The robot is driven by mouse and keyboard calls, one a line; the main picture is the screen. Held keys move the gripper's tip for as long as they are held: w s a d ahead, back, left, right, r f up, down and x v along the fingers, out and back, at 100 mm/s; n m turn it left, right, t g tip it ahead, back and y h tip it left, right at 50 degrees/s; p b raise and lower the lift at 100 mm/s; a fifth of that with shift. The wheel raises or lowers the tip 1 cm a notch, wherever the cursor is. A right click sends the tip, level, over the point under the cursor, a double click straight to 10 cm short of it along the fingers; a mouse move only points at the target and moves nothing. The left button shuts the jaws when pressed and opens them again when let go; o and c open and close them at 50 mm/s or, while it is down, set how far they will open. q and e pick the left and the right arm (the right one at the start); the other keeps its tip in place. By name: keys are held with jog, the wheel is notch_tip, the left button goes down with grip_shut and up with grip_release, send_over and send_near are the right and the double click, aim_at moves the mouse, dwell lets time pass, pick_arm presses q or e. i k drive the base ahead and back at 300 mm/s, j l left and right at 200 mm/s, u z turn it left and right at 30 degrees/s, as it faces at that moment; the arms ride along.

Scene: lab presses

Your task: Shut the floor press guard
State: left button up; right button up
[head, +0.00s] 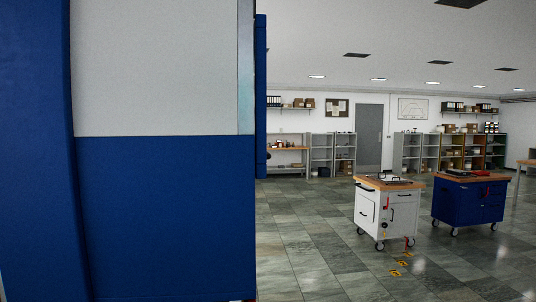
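A large blue and light grey machine body (165,215) fills the left half of the head view, very close to me. Its upper part is a light grey panel (155,70) and its lower part is blue. A narrow blue upright part (261,95) sticks out past its right edge; I cannot tell whether this is the guard. No guard can be clearly made out. Neither of my grippers is in view.
A white wheeled cabinet (383,212) with a wooden top and a blue wheeled cabinet (468,202) stand to the right. Shelves (333,153) and a grey door (369,135) line the far wall.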

aim_at(261, 155)
jog(key=i+l+u, duration=0.15)
jog(key=l, duration=0.3)
jog(key=l+u, duration=0.1)
jog(key=l, duration=0.35)
jog(key=i+l+u, duration=0.1)
jog(key=l, duration=0.2)
jog(key=i+l+u, duration=0.15)
jog(key=l, duration=0.15)
jog(key=l+u, duration=0.1)
jog(key=l, duration=0.2)
jog(key=i+l+u, duration=0.15)
jog(key=i+l, duration=0.15)
jog(key=i+l+u, duration=0.2)
jog(key=l, duration=0.3)
jog(key=i, duration=0.1)
